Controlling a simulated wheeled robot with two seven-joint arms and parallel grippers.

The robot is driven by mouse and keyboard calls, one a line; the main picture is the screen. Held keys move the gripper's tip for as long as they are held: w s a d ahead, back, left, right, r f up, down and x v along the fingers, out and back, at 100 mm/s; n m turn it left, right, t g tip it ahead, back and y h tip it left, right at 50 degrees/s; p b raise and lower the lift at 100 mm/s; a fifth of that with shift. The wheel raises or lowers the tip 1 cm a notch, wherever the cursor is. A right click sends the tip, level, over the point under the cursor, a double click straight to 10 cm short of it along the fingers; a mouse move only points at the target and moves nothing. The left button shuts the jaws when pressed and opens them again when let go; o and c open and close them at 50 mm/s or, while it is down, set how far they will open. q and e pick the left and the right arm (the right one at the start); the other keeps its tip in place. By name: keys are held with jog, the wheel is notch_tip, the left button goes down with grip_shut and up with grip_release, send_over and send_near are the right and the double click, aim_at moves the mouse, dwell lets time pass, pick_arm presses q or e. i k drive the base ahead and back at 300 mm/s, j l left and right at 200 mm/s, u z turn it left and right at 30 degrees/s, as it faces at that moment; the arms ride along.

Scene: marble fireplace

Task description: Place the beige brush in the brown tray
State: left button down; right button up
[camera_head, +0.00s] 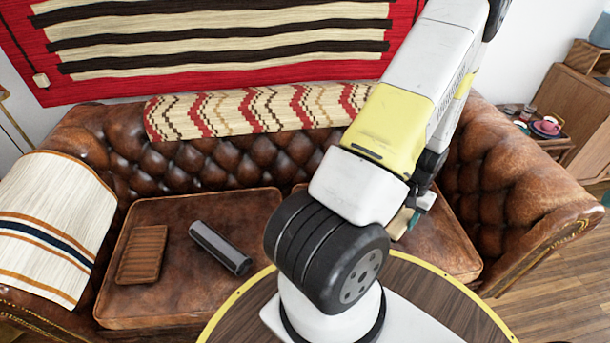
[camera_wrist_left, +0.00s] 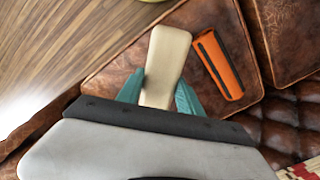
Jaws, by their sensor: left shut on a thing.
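The brown tray (camera_head: 142,254), a small ribbed rectangle, lies on the left seat cushion of the leather sofa. My left gripper (camera_head: 413,219) is over the right seat cushion, far to the right of the tray and partly hidden by my own arm. In the left wrist view its teal fingers (camera_wrist_left: 160,95) are shut on the beige brush (camera_wrist_left: 168,55), one on each side. The brush points away from the gripper. I cannot tell whether it touches the cushion. The tray is outside the left wrist view. My right gripper is not in view.
A dark grey cylinder (camera_head: 220,247) lies just right of the tray. An orange and black object (camera_wrist_left: 218,66) lies on the cushion beside the brush. The round wooden table (camera_head: 240,318) is in front of the sofa. A side table with dishes (camera_head: 546,126) stands at right.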

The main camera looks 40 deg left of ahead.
aim_at(145, 254)
jog(key=k+j, duration=0.4)
jog(key=j, duration=0.2)
jog(key=k+j, duration=0.45)
jog(key=j, duration=0.15)
jog(key=k+j, duration=0.4)
jog(key=j, duration=0.15)
jog(key=k+j, duration=0.45)
jog(key=j, duration=0.15)
jog(key=k+j, duration=0.4)
jog(key=j, duration=0.2)
